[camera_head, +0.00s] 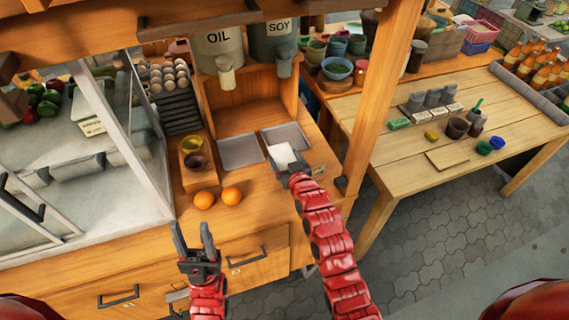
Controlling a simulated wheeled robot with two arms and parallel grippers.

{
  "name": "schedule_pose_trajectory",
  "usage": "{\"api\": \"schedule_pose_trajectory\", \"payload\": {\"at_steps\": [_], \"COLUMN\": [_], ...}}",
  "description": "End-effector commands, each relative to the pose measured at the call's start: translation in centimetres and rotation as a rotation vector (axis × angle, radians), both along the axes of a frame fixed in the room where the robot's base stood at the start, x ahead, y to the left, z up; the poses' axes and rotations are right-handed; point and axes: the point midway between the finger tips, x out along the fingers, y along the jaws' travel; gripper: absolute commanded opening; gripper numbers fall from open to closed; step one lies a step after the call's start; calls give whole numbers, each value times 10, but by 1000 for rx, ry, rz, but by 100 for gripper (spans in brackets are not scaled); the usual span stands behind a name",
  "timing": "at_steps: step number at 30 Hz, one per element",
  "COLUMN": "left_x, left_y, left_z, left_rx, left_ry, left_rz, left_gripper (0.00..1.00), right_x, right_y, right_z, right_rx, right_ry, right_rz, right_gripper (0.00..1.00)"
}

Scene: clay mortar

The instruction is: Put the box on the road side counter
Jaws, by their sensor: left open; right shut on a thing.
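My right gripper (290,169) is shut on a small white box (282,154). It holds the box over the wooden stall counter (262,203), by the right one of two grey trays (240,151). The gripper hides the box's near end, and I cannot tell whether the box touches the counter. My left gripper (194,238) is open and empty, in front of the counter's drawers. A separate wooden table (408,168) stands to the right, over the paving. No label shows which surface is the road side counter.
Oil (219,48) and soy (273,45) dispensers stand behind. A wooden post (374,90) rises between counter and table. The table's front left is bare; bowls and bottles (540,66) stand farther back.

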Motion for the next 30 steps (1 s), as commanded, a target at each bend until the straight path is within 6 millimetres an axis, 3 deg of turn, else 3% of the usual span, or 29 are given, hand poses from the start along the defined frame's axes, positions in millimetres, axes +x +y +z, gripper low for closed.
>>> {"api": "schedule_pose_trajectory", "payload": {"at_steps": [9, 20, 21, 23, 30], "left_x": [0, 0, 0, 0, 0], "left_y": [0, 0, 0, 0, 0], "left_z": [21, 15, 15, 16, 18], "left_rx": [0, 0, 0, 0, 0], "left_ry": [0, 0, 0, 0, 0], "left_rz": [0, 0, 0, 0, 0], "left_gripper": [50, 50, 50, 50, 50], "right_x": [0, 0, 0, 0, 0], "right_y": [0, 0, 0, 0, 0], "right_z": [-32, -38, -37, -37, -36], "right_rx": [-2, -1, -1, -1, -1], "right_ry": [0, -2, -2, -2, -1], "right_rz": [1, -1, -1, -1, -1], "right_gripper": [16, 16, 92, 100, 100]}}
